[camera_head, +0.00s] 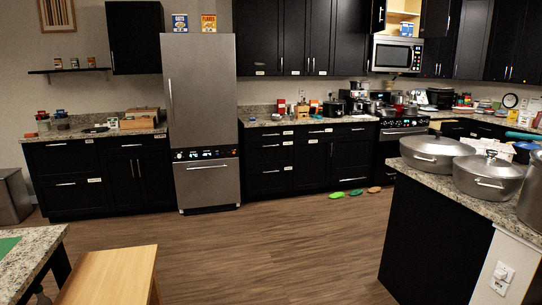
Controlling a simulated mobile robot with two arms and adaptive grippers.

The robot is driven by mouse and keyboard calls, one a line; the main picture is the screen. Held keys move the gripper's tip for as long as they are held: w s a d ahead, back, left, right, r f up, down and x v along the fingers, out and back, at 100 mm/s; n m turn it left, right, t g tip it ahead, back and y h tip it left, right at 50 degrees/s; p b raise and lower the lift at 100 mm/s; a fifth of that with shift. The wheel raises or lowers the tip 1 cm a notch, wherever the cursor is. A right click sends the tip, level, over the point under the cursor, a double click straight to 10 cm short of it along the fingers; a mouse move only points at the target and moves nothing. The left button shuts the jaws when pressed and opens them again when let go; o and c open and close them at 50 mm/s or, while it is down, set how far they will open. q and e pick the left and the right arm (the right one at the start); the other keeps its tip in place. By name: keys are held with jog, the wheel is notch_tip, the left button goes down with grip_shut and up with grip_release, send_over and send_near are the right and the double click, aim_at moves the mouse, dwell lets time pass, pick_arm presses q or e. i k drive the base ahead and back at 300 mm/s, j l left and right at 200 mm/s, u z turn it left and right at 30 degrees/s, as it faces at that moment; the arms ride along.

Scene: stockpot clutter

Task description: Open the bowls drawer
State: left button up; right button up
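Black lower cabinets with drawers (290,158) stand along the back wall between the fridge and the stove. Their drawers have silver handles and small white labels, too small to read here, so I cannot tell which is the bowls drawer. More labelled drawers are in the cabinet (100,172) left of the fridge. The drawer fronts look shut. Neither of my grippers is in view.
A grey fridge (202,105) and a stove (398,138) stand at the back. A counter with large pots (437,152) blocks the right. A wooden bench (112,276) and a stone-topped table (28,258) are front left. Green and orange items (336,195) lie on the otherwise open floor.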

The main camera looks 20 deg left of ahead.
aim_at(280, 154)
jog(key=i+u, duration=0.1)
jog(key=u, duration=0.4)
jog(key=i, duration=5.2)
jog(key=j, duration=0.1)
